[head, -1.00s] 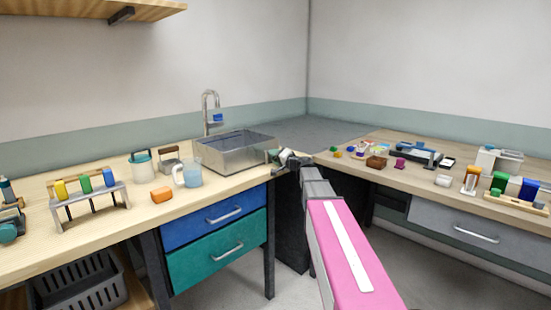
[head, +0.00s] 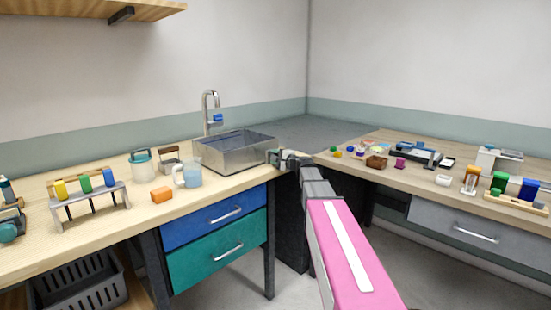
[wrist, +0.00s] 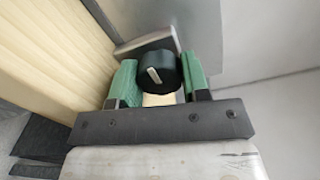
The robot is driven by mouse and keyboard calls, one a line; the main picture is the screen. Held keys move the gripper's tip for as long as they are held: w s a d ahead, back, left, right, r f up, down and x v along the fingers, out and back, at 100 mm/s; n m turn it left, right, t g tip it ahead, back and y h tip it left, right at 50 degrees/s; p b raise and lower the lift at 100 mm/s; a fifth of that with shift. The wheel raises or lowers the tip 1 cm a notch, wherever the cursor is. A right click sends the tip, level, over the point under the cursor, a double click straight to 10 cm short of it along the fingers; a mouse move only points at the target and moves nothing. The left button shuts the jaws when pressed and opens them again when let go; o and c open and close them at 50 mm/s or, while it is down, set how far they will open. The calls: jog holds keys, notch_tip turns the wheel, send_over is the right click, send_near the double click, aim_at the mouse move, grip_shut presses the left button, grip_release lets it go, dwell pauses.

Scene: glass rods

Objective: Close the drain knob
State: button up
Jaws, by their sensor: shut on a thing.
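The drain knob (wrist: 167,66) is a round black knob with a pale pointer line, seen in the wrist view. The line is tilted, its upper end leaning left. A grey metal plate (wrist: 143,45) lies right behind the knob. My gripper (wrist: 158,74) has its green-padded fingers on both sides of the knob and is shut on it. In the head view my gripper (head: 277,158) is at the right front corner of the metal sink (head: 232,160). The knob is hidden or too small to tell there.
The wooden counter (head: 110,225) runs left of the sink. A faucet (head: 210,105) rises behind the sink. The right-hand counter (head: 420,182) holds several small objects.

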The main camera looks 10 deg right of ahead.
dwell(0.4)
jog(key=o, duration=0.9)
